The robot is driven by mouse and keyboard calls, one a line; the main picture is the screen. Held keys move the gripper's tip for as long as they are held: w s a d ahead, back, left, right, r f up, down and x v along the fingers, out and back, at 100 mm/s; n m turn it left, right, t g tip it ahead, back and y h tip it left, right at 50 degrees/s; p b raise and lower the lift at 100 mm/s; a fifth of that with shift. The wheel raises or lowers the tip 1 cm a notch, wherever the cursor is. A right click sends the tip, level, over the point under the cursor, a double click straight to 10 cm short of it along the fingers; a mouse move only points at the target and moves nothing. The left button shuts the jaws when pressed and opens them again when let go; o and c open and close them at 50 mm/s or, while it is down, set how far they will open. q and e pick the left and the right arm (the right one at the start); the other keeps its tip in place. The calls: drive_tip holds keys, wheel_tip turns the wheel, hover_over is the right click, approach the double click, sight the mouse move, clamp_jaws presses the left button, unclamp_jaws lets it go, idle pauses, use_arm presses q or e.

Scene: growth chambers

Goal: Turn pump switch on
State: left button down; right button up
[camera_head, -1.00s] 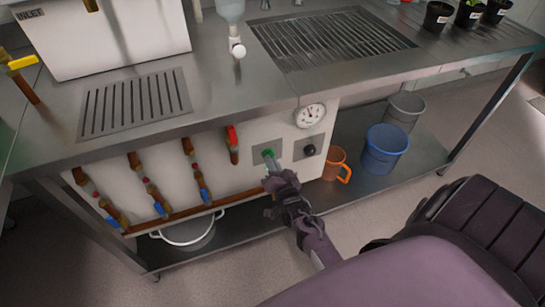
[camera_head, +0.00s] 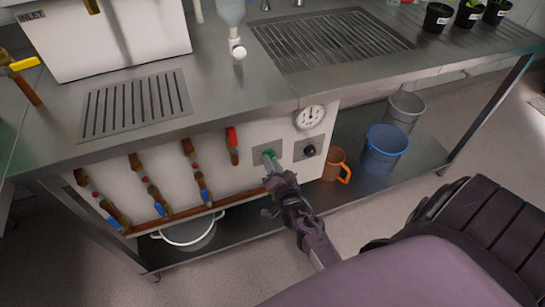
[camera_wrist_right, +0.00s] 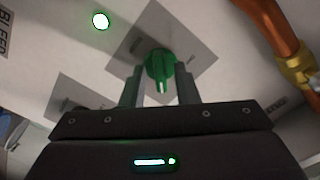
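The pump switch is a green knob (camera_head: 269,154) on a grey square plate on the white front panel under the counter. In the right wrist view the green knob (camera_wrist_right: 161,68) stands between the two fingers of my right gripper (camera_wrist_right: 159,88). The fingers are apart, one on each side of the knob, with a small gap at the left finger; firm contact cannot be told. A round green light (camera_wrist_right: 100,20) glows on the panel near the knob. In the head view my right gripper (camera_head: 270,166) points at the knob from below. My left gripper is not in view.
A black knob (camera_head: 309,150) on its own plate and a round gauge (camera_head: 310,117) are right of the switch. Pipes with red and blue valve handles (camera_head: 232,138) are to the left.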

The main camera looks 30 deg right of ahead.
drive_tip(key=shift+o, duration=0.2)
drive_tip(key=shift+s, duration=0.15)
